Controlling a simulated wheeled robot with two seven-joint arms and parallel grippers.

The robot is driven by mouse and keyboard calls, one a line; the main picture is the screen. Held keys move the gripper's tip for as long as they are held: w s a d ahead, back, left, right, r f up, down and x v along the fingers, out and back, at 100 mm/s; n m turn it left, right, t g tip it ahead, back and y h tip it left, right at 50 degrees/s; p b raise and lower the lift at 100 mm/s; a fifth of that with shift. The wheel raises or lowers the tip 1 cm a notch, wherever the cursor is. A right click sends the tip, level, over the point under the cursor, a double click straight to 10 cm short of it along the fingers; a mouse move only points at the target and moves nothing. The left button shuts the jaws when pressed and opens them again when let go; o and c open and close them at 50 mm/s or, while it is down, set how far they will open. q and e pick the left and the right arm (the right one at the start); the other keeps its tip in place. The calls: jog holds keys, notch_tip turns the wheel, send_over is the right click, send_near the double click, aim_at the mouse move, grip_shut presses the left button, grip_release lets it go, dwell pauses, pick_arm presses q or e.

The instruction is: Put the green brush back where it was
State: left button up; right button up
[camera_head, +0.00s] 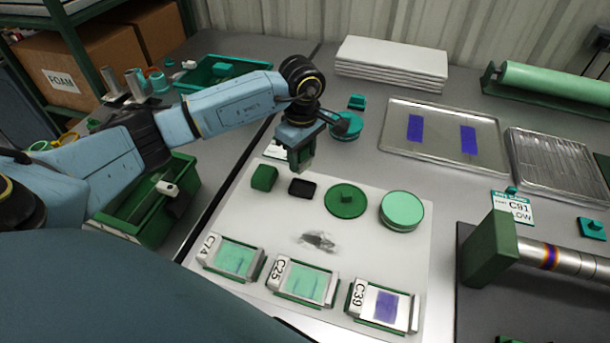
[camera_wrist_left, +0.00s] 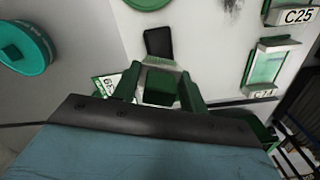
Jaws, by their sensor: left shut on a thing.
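My left gripper (camera_head: 301,158) is shut on the green brush, raised over the back part of the white mat (camera_head: 240,222). In the left wrist view the green brush (camera_wrist_left: 160,86) sits between the fingers of the left gripper (camera_wrist_left: 158,90), with a pale bristle edge at its far end. In the head view the gripper mostly hides the brush. A black pad (camera_head: 302,187) lies on the mat just in front of the gripper. A green block (camera_head: 264,178) stands to its left. My right gripper is not in view.
A green disc (camera_head: 346,200) and a round green tin (camera_head: 401,210) stand right of the pad. A grey smudge (camera_head: 318,241) marks the mat. Slide holders C74 (camera_head: 232,258), C25 (camera_head: 305,283) and C39 (camera_head: 383,306) line the front. A green crate (camera_head: 150,225) is left.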

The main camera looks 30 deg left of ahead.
pick_arm(q)
jog(key=shift+d+f, duration=0.15)
jog(key=shift+f, duration=1.25)
notch_tip(320, 180, down, 3)
jog(key=shift+f+b, duration=0.1)
jog(key=shift+b, duration=0.2)
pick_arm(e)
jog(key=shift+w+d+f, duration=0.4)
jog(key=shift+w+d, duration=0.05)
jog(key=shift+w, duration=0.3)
pick_arm(q)
jog(key=shift+f, duration=0.1)
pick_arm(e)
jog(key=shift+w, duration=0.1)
pick_arm(q)
jog(key=shift+f+b, duration=0.15)
jog(key=shift+b, duration=0.15)
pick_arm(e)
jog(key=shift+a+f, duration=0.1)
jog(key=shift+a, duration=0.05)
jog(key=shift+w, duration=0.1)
